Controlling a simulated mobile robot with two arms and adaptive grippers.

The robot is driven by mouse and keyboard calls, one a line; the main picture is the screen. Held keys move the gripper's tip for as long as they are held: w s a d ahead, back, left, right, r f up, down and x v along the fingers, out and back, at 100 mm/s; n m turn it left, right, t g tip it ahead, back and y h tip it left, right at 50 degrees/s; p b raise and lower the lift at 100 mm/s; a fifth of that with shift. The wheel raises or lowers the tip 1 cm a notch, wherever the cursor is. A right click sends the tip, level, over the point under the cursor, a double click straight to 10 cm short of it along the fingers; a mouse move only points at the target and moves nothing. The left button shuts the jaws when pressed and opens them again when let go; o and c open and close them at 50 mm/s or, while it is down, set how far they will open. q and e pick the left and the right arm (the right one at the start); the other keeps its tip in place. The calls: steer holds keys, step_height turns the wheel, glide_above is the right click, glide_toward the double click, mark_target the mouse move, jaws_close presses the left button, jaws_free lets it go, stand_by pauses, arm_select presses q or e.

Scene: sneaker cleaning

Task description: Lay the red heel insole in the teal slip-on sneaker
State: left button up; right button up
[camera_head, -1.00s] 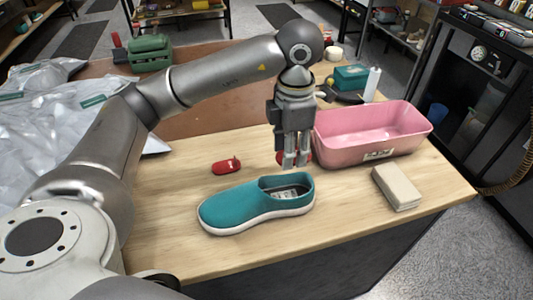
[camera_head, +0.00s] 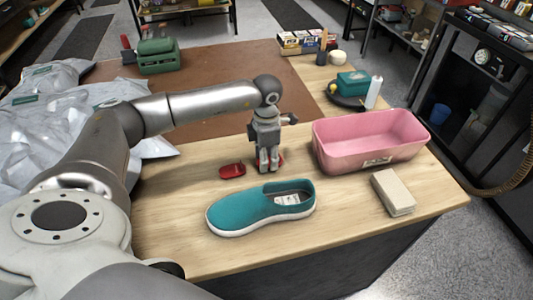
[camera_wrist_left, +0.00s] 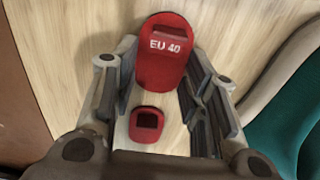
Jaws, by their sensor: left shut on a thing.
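The teal slip-on sneaker (camera_head: 240,207) lies upright on the wooden table, toe to the left, opening and pale inside at the right. In the head view my left gripper (camera_head: 268,168) points down behind the sneaker's opening, apart from it. It is shut on the red insole (camera_head: 282,159), whose edges show beside the fingers. In the left wrist view the insole (camera_wrist_left: 163,62) reads "EU 40" between the fingers (camera_wrist_left: 160,85); the sneaker (camera_wrist_left: 292,115) is at the right edge. Whether the insole touches the table is unclear. My right gripper is not in view.
A second red piece (camera_head: 232,171) lies left of the gripper. A pink bin (camera_head: 345,150) stands to the right, with a beige block (camera_head: 393,192) in front of it. Plastic bags (camera_head: 45,125) lie at the left. Bare wood surrounds the sneaker.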

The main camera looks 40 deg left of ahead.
arm_select(q)
steer(key=shift+f, duration=0.2)
steer(key=shift+f, duration=0.2)
steer(key=o, duration=0.7)
steer(key=shift+o, duration=0.3)
steer(key=shift+r, duration=0.1)
